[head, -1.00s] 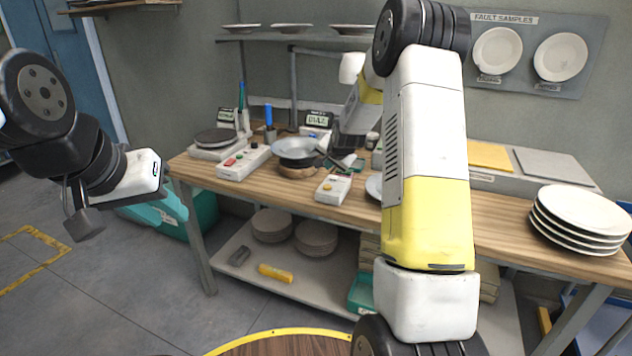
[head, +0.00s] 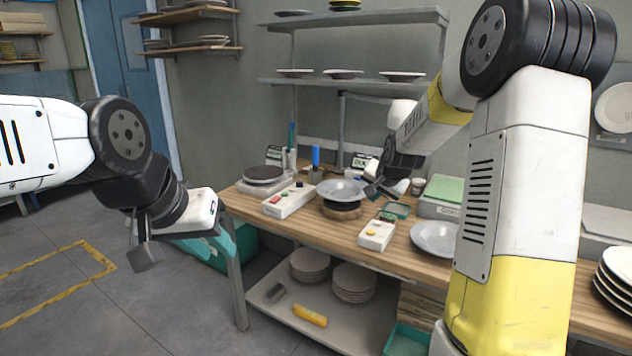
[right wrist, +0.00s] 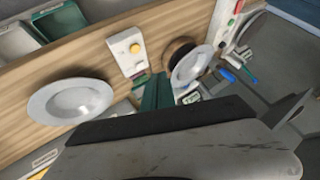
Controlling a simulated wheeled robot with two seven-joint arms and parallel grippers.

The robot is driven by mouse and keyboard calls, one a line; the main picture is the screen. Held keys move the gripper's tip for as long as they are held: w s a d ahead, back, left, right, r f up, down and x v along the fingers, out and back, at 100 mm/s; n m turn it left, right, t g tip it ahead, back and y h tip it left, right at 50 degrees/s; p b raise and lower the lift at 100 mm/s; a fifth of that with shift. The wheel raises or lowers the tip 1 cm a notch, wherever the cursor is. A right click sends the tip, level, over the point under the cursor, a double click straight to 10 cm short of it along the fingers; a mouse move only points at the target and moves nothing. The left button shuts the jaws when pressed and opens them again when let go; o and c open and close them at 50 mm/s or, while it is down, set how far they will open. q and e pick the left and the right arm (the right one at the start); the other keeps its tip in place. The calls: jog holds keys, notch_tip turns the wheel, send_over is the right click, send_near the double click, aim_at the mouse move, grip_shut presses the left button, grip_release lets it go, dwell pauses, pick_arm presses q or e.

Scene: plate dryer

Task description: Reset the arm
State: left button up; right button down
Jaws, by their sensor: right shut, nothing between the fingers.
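My right arm reaches over the workbench (head: 400,255). Its gripper (head: 374,190) is shut and empty, just right of a grey metal plate (head: 338,188) on a round wooden stand. In the right wrist view the dark gripper body fills the bottom, with the stand and plate (right wrist: 192,64) beyond it. My left gripper (head: 145,252) hangs over the floor left of the bench, touching nothing. Its fingers are too unclear to tell whether they are open.
On the bench are a white box with a yellow button (head: 376,234), a button box (head: 288,199), a hot plate (head: 265,176), a loose plate (head: 434,238) and a plate stack (head: 615,275). A wall shelf (head: 360,82) stands behind. Floor at left is clear.

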jog(key=s+a+r+n, duration=0.2)
jog(key=s+r, duration=0.1)
jog(key=s, duration=0.9)
jog(key=s+a+r+n+g+y, duration=0.1)
jog(key=s+a+r+n, duration=0.1)
jog(key=s, duration=1)
jog(key=s+a+r+n+g, duration=0.1)
jog(key=s+a+r+n, duration=0.1)
jog(key=s, duration=1)
jog(key=shift+r+n+y, duration=0.3)
jog(key=shift+r+n, duration=0.4)
jog(key=shift+r, duration=0.1)
